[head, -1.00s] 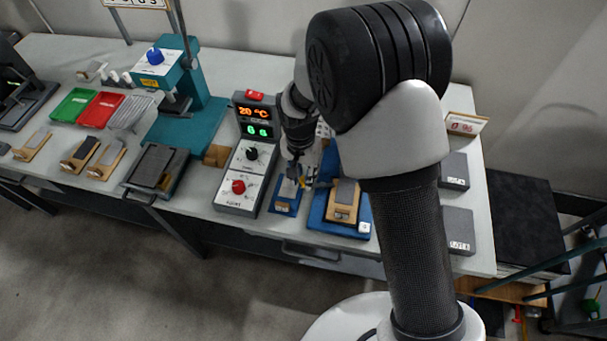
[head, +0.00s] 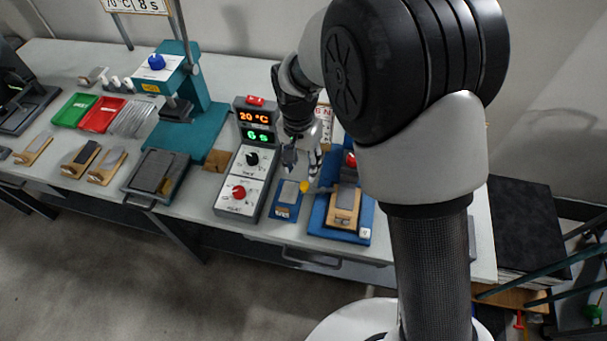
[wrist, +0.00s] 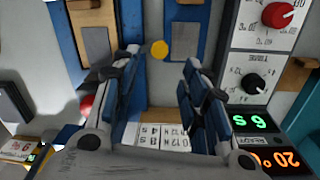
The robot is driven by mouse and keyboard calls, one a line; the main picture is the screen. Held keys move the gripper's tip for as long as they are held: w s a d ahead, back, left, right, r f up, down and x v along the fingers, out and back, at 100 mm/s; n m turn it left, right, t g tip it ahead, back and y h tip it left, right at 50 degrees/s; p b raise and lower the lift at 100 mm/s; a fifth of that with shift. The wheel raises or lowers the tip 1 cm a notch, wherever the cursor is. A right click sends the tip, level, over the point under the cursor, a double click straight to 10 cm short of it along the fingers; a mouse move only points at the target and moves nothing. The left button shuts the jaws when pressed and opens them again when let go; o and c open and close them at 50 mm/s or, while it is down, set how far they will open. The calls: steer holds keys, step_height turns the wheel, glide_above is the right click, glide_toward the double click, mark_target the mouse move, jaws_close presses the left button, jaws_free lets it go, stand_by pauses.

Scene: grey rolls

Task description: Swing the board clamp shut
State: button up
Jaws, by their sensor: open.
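The board clamp is a blue base (head: 328,226) bearing a wooden board with a grey plate (head: 345,200). Its thin arm ends in a yellow knob (head: 305,187), which sticks out to the left of the board, over the gap beside a smaller blue pad (head: 282,212). My gripper (head: 302,162) is open and empty, above and behind the knob. In the wrist view the knob (wrist: 160,49) shows just beyond and between the fingertips (wrist: 160,63), with no visible contact. The board's grey plate (wrist: 97,46) is at left there. My gripper partly hides the clamp arm's pivot end.
A control box (head: 246,160) with lit displays stands left of the small pad. A red part (head: 350,159) rises at the back of the clamp base. A teal press (head: 196,85), trays and several boards are farther left. My arm hides the table's right side.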

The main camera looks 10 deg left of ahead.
steer(key=shift+a+r, duration=0.1)
steer(key=shift+r, duration=2.1)
steer(key=s+d+r+n+t+y, duration=0.1)
steer(key=s+d+r, duration=0.2)
steer(key=d+r, duration=0.4)
steer(key=s+d+r+t, duration=0.1)
steer(key=s+d+r, duration=0.3)
steer(key=d+r, duration=0.3)
steer(key=s+d+r+n+t, duration=0.1)
steer(key=s+d, duration=0.3)
steer(key=s, duration=0.3)
steer(key=s+d+r+n+t, duration=0.1)
steer(key=s+d, duration=0.4)
steer(key=s, duration=0.1)
steer(key=shift+s+d+t, duration=0.25)
steer(key=shift+s+t, duration=0.1)
steer(key=shift+t, duration=0.05)
steer(key=shift+r, duration=0.1)
steer(key=shift+c, duration=0.9)
